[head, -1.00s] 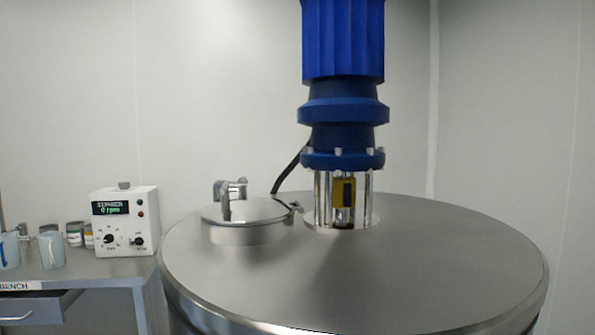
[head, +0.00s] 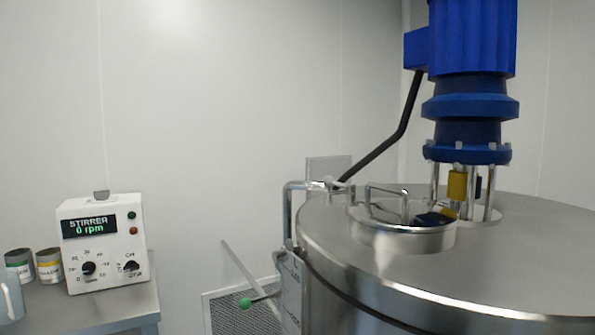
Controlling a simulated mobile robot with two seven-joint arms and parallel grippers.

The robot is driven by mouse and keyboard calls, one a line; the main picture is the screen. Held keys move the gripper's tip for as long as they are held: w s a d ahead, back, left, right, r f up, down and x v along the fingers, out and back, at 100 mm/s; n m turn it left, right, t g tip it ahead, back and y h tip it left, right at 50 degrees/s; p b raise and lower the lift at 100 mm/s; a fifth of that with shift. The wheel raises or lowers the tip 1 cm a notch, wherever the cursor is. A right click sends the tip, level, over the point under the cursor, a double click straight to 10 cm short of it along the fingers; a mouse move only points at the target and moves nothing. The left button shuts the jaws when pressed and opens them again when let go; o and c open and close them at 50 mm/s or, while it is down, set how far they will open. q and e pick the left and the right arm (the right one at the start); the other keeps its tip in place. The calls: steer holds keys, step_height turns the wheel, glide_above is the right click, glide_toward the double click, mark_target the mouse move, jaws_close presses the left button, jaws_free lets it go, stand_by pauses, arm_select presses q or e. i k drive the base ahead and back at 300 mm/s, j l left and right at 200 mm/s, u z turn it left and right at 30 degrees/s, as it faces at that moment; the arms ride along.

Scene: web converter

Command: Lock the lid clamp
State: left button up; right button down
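The round metal lid (head: 400,238) sits low on its collar on top of the steel vessel, in the middle right of the head view. A thin bent metal bar (head: 385,190) stands over the lid, joined to a small upright part near the middle. I cannot tell from here which part is the clamp or whether it is locked. A dark blue and yellow patch (head: 432,218) shows on the lid's right side, possibly a reflection of the stirrer. Neither gripper is in view.
The blue stirrer motor (head: 472,105) rises behind the lid. A bent pipe (head: 288,215) and a green-knobbed lever (head: 246,303) are at the vessel's left. A stirrer control box (head: 106,245) reads 0 rpm on the bench, beside cans (head: 48,265).

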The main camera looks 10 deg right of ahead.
mark_target(328, 181)
steer(key=j, duration=0.75)
steer(key=i+j, duration=0.15)
steer(key=j, duration=0.65)
